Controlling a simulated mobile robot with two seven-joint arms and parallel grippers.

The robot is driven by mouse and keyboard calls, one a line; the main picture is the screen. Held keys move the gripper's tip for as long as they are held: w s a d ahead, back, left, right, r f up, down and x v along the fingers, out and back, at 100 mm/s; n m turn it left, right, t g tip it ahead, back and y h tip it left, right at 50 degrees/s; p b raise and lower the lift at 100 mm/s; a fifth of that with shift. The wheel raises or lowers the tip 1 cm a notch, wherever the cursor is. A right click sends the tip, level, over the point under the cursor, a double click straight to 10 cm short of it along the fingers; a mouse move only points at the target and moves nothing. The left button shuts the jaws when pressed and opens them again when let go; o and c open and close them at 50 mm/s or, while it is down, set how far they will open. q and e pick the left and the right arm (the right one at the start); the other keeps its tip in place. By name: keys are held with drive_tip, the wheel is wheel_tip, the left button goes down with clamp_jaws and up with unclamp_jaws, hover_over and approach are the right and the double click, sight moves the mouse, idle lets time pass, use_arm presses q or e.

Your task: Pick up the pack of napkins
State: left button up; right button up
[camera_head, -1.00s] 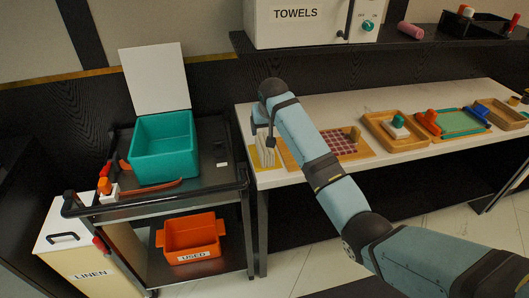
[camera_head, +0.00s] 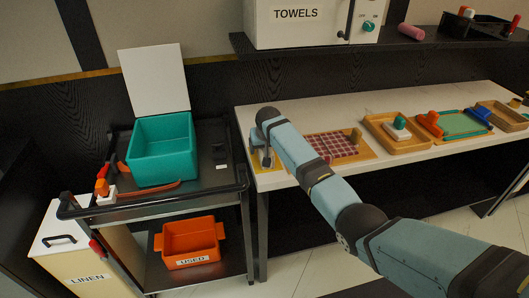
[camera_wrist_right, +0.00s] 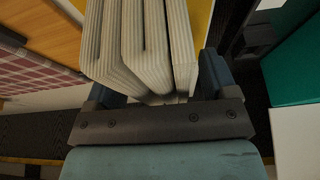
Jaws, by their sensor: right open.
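The pack of napkins (camera_wrist_right: 140,45) is a white-grey stack of folded layers that fills the top middle of the right wrist view. My right gripper (camera_wrist_right: 155,88) is open, with one finger on each side of the stack's near end. I cannot tell whether the fingers touch it. In the head view my right gripper (camera_head: 264,156) is at the counter's left end, and it and the arm hide most of the napkins. A yellow mat (camera_wrist_right: 200,15) lies under the pack. My left gripper is not in view.
The counter (camera_head: 300,112) holds a checkered board (camera_head: 335,146) right of the gripper and a wooden tray (camera_head: 398,145) beyond. A black cart (camera_head: 215,178) with a teal bin (camera_head: 160,150) stands close on the left. A shelf (camera_head: 330,48) hangs above.

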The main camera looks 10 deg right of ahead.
drive_tip(key=shift+f+p, duration=0.25)
drive_tip(key=shift+p, duration=0.05)
idle(0.5)
drive_tip(key=shift+c, duration=0.4)
drive_tip(key=c, duration=0.9)
